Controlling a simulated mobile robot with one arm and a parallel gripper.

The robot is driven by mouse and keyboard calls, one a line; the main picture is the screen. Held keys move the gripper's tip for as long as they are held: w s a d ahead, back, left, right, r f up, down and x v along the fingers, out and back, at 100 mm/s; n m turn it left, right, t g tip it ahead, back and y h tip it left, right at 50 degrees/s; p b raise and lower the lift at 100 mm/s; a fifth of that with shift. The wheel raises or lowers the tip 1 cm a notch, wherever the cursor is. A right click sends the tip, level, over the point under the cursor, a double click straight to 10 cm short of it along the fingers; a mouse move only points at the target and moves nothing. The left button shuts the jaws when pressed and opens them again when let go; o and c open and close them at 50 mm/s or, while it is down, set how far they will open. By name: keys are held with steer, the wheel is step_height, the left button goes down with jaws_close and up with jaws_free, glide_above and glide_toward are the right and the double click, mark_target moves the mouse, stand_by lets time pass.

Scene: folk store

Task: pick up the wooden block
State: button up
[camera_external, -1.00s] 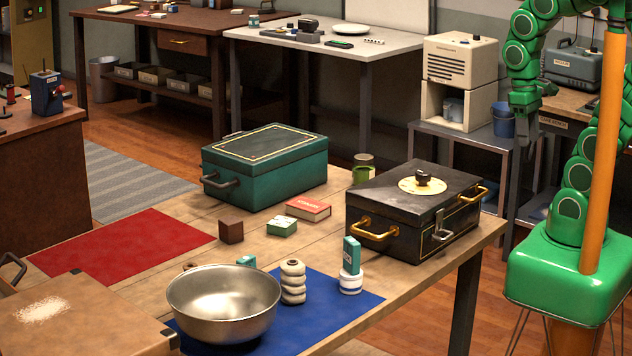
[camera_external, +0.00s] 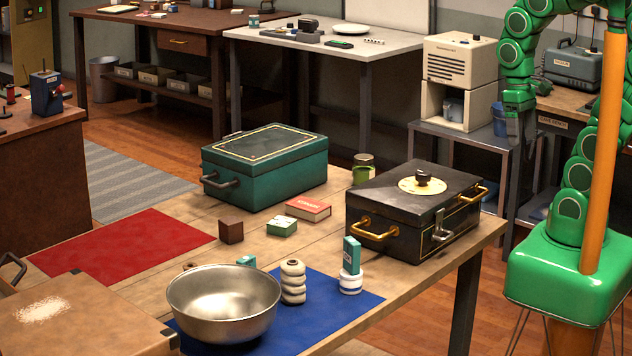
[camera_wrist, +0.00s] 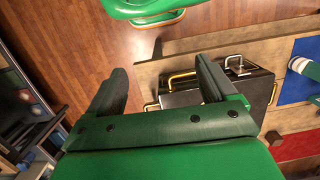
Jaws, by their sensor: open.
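The wooden block (camera_external: 231,231) is a small dark brown cube. It sits on the wooden table in front of the teal box, left of the small green box, in the external view. My gripper (camera_external: 515,128) hangs in the air at the right, beyond the black box and far from the block. In the wrist view its two fingers (camera_wrist: 160,85) are spread apart with nothing between them.
A teal box (camera_external: 265,175), a black box (camera_external: 385,200) with brass handles, a red book (camera_external: 308,209) and a small green box (camera_external: 282,228) stand around the block.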

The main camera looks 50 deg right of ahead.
steer(key=w+a+m+y, duration=0.45)
steer(key=w+a, duration=1.05)
steer(key=w, duration=0.4)
steer(key=m+t+y, duration=0.2)
steer(key=m+y, duration=0.6)
steer(key=m, duration=0.5)
glide_above(238, 218)
steer(key=d, duration=0.3)
step_height(238, 218, down, 16)
steer(key=shift+w+f, duration=0.2)
steer(key=shift+f, duration=1)
steer(key=shift+w+f, duration=0.2)
steer(key=shift+f, duration=1)
steer(key=f, duration=0.1)
steer(key=a+f, duration=0.1)
steer(key=f, duration=0.1)
steer(key=shift+a+f, duration=0.25)
steer(key=shift+a, duration=0.1)
steer(key=shift+a+f, duration=0.2)
steer(key=shift+a, duration=0.25)
steer(key=c, duration=1.3)
steer(key=shift+o, duration=0.2)
